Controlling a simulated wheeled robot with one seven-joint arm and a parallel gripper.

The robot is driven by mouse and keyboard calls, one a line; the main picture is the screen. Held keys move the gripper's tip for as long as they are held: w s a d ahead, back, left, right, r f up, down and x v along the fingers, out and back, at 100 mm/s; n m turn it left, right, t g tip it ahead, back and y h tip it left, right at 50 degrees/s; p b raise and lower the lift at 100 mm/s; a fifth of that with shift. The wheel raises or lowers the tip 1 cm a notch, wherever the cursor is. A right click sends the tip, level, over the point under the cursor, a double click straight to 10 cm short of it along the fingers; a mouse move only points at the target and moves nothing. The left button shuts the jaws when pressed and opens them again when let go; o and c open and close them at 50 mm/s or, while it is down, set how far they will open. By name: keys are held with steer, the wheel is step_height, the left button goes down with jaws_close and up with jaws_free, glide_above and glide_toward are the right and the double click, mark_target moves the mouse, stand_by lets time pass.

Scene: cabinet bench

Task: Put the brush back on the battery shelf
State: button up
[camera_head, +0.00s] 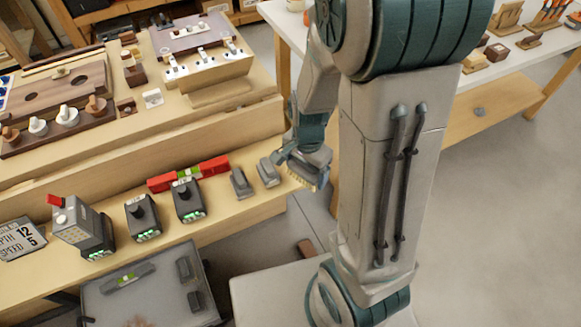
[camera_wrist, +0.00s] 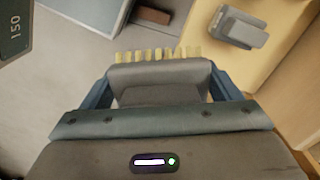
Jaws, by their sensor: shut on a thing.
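The brush has a grey body and pale yellow bristles (camera_head: 310,179). My gripper (camera_head: 308,163) is shut on it and holds it just off the right end of the battery shelf (camera_head: 225,222). In the wrist view the brush (camera_wrist: 158,75) sits between the two blue fingers of my gripper (camera_wrist: 162,88), bristles pointing to the picture's top. The shelf is the lower wooden ledge, bearing several dark batteries (camera_head: 187,200) with green lights. Its pale top also shows in the wrist view (camera_wrist: 208,68), right of the brush. The brush's contact faces are hidden by the fingers.
Two grey blocks (camera_head: 241,182) stand near the shelf's right end, beside a red level (camera_head: 190,174). A grey tray (camera_head: 160,300) lies below. A brown block (camera_head: 305,247) is on the floor. Bare shelf shows along the front edge and right end.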

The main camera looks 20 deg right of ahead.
steer(key=w+f, duration=0.2)
steer(key=w, duration=0.1)
steer(key=w+f, duration=0.2)
steer(key=w, duration=0.2)
steer(key=w+a+f+b, duration=0.1)
steer(key=w+f, duration=0.1)
steer(key=w, duration=0.2)
steer(key=shift+f, duration=2.35)
steer(key=shift+f+b, duration=0.2)
steer(key=shift+b, duration=0.2)
steer(key=o, duration=0.8)
steer(key=shift+o, duration=0.2)
steer(key=shift+r, duration=0.1)
